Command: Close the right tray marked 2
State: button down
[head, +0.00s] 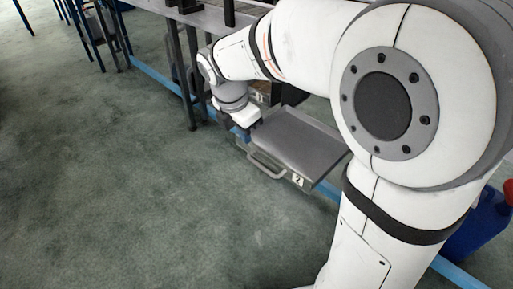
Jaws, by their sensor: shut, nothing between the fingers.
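The tray marked 2 (297,140) is a flat grey tray pulled out from under the bench, over the floor. Its handle (266,167) is a bar on its front edge, and a white label with a 2 (297,180) is near the front right corner. My gripper (247,138) is at the tray's left side, near the front left corner. The fingers are small and partly hidden, and they hold nothing. I cannot tell whether they touch the tray.
A grey bench (205,17) on dark legs (181,75) stands behind the tray. A blue line (153,73) runs along the floor beneath it. A blue container (478,226) with a red top stands at the right edge. The green floor (120,180) at left and front is clear.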

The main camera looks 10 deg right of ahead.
aim_at(261, 149)
jog(key=shift+n, duration=0.3)
jog(key=b+x, duration=0.5)
jog(key=x, duration=0.6)
jog(key=shift+w+a+f, duration=0.1)
jog(key=shift+w+f, duration=0.05)
jog(key=shift+w, duration=0.05)
jog(key=shift+w+d+r+b, duration=0.2)
jog(key=shift+w+d, duration=0.2)
jog(key=shift+d, duration=0.15)
jog(key=shift+w+d+r+b, duration=0.1)
jog(key=shift+w+d+b, duration=0.05)
jog(key=shift+w+d, duration=0.3)
jog(key=shift+w+d+r, duration=0.1)
jog(key=shift+w+d, duration=0.15)
jog(key=shift+d, duration=0.25)
